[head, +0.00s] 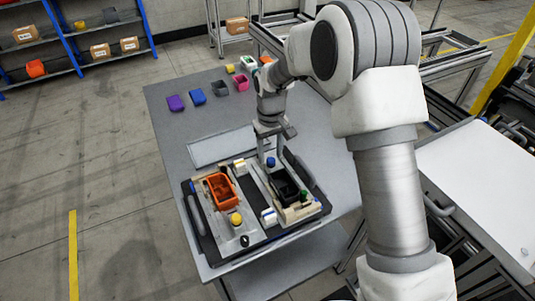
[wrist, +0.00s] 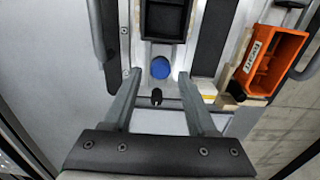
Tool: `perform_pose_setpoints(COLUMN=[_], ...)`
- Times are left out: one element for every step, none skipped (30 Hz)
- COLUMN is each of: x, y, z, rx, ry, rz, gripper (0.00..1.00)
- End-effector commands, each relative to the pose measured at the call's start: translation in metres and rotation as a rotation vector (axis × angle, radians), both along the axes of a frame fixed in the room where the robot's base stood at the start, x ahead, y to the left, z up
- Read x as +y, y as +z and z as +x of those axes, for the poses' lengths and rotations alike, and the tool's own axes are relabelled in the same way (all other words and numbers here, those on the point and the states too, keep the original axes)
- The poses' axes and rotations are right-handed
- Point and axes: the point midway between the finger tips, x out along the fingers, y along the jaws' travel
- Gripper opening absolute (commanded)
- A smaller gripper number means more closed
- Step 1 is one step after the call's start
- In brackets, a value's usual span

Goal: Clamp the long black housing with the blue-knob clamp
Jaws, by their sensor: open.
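The long black housing (head: 288,188) sits in the right-hand nest of the pallet fixture (head: 205,238). Its open top shows at the upper middle of the wrist view (wrist: 163,22). The blue-knob clamp (head: 271,162) stands at the housing's far end in the head view; its round blue knob (wrist: 160,67) shows just below the housing in the wrist view. My gripper (head: 273,146) is open above that end of the fixture. In the wrist view its two fingers (wrist: 159,76) lie on either side of the blue knob, with visible gaps. I cannot tell whether the clamp touches the housing.
An orange housing (head: 222,191) sits in the left nest, with a yellow knob (head: 236,219) nearby. A green knob (head: 304,195) stands at the black housing's near end. Handles line the fixture's sides. Several coloured parts, including a purple one (head: 175,103), stand along the table's far edge.

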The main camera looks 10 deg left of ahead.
Motion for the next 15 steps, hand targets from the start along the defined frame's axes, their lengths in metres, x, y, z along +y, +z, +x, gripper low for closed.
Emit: perform_pose_setpoints(x=[0.0,0.0,0.0,0.0,0.0,0.0,0.0,0.0,0.0,0.0,0.0,0.0,0.0,0.0,0.0], y=[0.008,0.01,0.013,0.016,0.018,0.021,0.023,0.026,0.029,0.031,0.034,0.037,0.039,0.041,0.043], z=[0.0,0.0,0.0,0.0,0.0,0.0,0.0,0.0,0.0,0.0,0.0,0.0,0.0,0.0,0.0], rx=[-0.001,-0.001,-0.001,-0.001,-0.001,0.0,0.0,0.0,0.0,0.0,0.0,0.0,-0.001,-0.001,-0.001], ry=[0.0,0.0,0.0,0.0,0.0,0.0,0.0,0.0,0.0,0.0,0.0,0.0,0.0,0.0,0.0], rz=[0.001,0.001,0.001,0.001,0.001,0.0,0.0,0.0,0.0,0.0,0.0,0.0,0.001,0.001,0.001], gripper=[0.57,0.57,0.57,0.57,0.57,0.57,0.57,0.57,0.57,0.57,0.57,0.57,0.57,0.57,0.57])
